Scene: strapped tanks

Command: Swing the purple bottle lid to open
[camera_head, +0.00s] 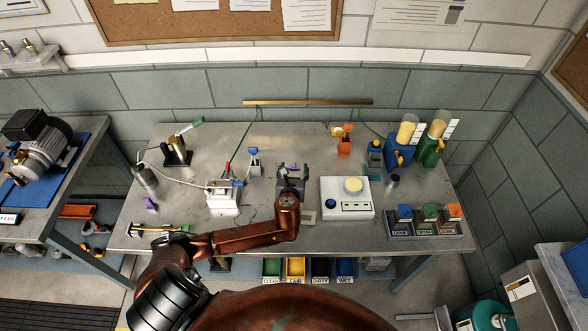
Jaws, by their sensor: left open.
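A small purple piece (295,167) shows at the fingertips of my left gripper (292,171), near the middle of the grey bench. It may be the purple bottle lid, but the gripper hides most of what is under it. I cannot tell whether the fingers touch it or how far the lid is swung. My left gripper is open and points toward the back of the bench. Another small purple object (150,204) lies at the bench's left side. My right gripper is not in view.
A white device with a yellow top (347,206) stands just right of my gripper. Blue (398,153) and green (433,150) dispensers stand at the back right. Small labelled bins (426,228) stand at the front right.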

